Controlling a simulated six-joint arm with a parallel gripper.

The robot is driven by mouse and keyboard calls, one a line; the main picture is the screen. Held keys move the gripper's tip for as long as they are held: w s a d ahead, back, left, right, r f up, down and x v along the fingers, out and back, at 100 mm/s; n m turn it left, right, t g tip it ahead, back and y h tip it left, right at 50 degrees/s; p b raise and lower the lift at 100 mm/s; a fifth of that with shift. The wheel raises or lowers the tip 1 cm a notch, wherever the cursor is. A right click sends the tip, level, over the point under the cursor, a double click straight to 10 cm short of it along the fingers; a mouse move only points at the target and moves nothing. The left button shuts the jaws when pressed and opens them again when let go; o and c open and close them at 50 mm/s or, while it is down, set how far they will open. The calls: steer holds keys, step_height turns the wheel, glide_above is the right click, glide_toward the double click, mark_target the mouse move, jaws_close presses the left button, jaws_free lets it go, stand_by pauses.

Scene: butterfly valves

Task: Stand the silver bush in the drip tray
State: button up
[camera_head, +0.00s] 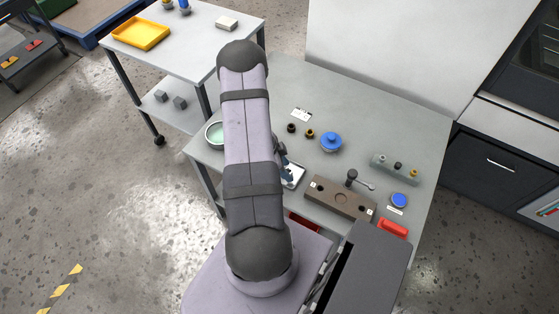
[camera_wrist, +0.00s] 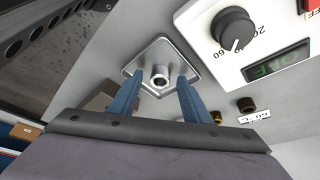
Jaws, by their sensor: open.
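The silver bush (camera_wrist: 161,76) stands upright in the drip tray (camera_wrist: 142,56), a shallow grey square tray, in the wrist view. Its round open top faces up. My gripper (camera_wrist: 159,78) has two blue fingers, spread open, with the bush between their tips in the picture; I see gaps at both sides. In the head view the tray (camera_head: 298,175) shows partly beside my arm, and my gripper (camera_head: 284,163) is over its far edge. The bush is not clear in the head view.
Two small dark and brass bushes (camera_head: 291,128) (camera_head: 310,133) and a blue-lidded round pot (camera_head: 331,141) stand behind the tray. A brown valve fixture (camera_head: 341,198) with a lever is to the right. A grey rack (camera_head: 394,168) stands further right. A green-filled bowl (camera_head: 214,134) is left.

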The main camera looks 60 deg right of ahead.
steer(key=p+v, duration=0.1)
steer(key=v, duration=1.1)
steer(key=shift+w, duration=0.1)
